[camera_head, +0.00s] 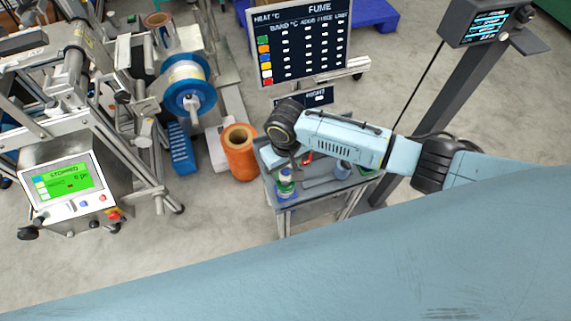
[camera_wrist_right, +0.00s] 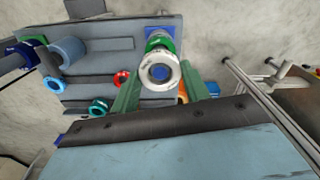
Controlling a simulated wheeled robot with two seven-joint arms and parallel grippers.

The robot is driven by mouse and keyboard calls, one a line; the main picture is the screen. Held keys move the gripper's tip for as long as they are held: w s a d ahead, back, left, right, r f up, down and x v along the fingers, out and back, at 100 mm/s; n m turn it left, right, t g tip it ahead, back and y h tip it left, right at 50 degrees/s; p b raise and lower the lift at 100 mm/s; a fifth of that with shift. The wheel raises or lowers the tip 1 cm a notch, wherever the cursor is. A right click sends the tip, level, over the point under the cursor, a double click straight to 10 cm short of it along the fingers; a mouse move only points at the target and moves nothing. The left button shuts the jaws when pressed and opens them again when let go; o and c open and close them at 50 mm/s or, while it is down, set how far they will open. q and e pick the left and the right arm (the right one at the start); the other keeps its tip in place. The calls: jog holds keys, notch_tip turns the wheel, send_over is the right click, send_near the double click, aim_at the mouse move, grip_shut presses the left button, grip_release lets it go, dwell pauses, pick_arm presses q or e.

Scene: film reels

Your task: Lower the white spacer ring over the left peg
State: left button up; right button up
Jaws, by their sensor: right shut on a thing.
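The white spacer ring (camera_wrist_right: 160,72) is between the green fingers of my right gripper (camera_wrist_right: 161,88), which is shut on it. In the head view the right gripper (camera_head: 285,172) is at the left front corner of the grey cart, over a green ring (camera_head: 286,186) on a blue base (camera_head: 287,196). The green ring also shows just beyond the white ring in the wrist view (camera_wrist_right: 160,42). The left peg itself is mostly hidden by the rings; whether the white ring is around it I cannot tell. My left gripper is not in view.
The grey cart (camera_head: 300,212) also holds a red ring (camera_wrist_right: 121,78), a cyan ring (camera_wrist_right: 54,84), another green ring (camera_wrist_right: 98,107) and a blue-grey cylinder (camera_wrist_right: 68,50). An orange roll (camera_head: 240,155) stands left of the cart. A sign board (camera_head: 300,45) stands behind it.

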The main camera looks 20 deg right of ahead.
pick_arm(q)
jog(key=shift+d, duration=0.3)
pick_arm(e)
jog(key=shift+f, duration=0.2)
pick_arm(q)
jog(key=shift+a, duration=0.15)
pick_arm(e)
jog(key=shift+f, duration=0.1)
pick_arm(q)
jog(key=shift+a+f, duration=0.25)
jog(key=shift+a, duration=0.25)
pick_arm(e)
jog(key=shift+f, duration=0.45)
pick_arm(q)
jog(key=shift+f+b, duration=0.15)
jog(key=shift+b, duration=0.2)
pick_arm(e)
jog(key=shift+f, duration=0.4)
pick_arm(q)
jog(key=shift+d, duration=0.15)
pick_arm(e)
jog(key=shift+f, duration=0.1)
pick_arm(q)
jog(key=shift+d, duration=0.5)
pick_arm(e)
jog(key=shift+f, duration=0.1)
jog(key=shift+f, duration=0.1)
